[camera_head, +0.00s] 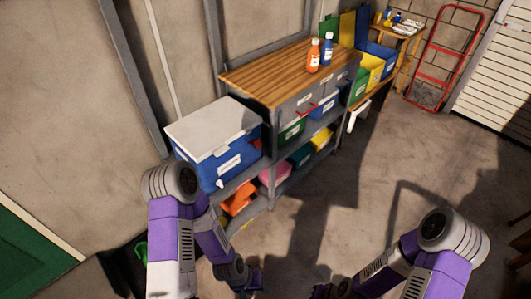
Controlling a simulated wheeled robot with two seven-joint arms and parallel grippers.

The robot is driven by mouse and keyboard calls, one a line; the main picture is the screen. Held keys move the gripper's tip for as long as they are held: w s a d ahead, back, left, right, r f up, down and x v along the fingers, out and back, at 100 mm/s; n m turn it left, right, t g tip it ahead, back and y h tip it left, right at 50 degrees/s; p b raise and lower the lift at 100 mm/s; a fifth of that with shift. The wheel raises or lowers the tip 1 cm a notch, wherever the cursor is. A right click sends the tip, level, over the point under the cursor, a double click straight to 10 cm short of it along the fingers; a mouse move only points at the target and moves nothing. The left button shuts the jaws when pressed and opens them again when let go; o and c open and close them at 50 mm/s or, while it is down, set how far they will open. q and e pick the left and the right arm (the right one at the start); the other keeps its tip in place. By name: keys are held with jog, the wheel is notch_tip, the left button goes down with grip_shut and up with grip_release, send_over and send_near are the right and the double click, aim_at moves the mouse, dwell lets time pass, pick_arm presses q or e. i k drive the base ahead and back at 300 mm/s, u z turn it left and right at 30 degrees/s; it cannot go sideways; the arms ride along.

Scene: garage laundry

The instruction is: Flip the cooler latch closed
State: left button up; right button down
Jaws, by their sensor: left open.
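The blue cooler (202,173) with a pale grey-white lid (212,124) stands on the left end of the shelf unit. Its lid lies down on the body. A small pale piece that looks like the latch (221,151) is at the front edge of the lid; whether it is flipped open or closed is too small to tell. My left gripper (254,283) is open and empty, low in the view, below and in front of the cooler and apart from it. My right arm reaches to the bottom edge, where its end (321,291) is partly cut off and its jaws are unclear.
The wood-topped bench (285,70) beside the cooler holds an orange bottle (313,56) and a blue bottle (327,49). Coloured bins, including an orange one (239,198), fill the lower shelves. A red hand truck (446,57) leans at the back.

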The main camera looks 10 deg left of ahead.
aim_at(257, 143)
jog(key=i, duration=0.85)
jog(key=u, duration=1.8)
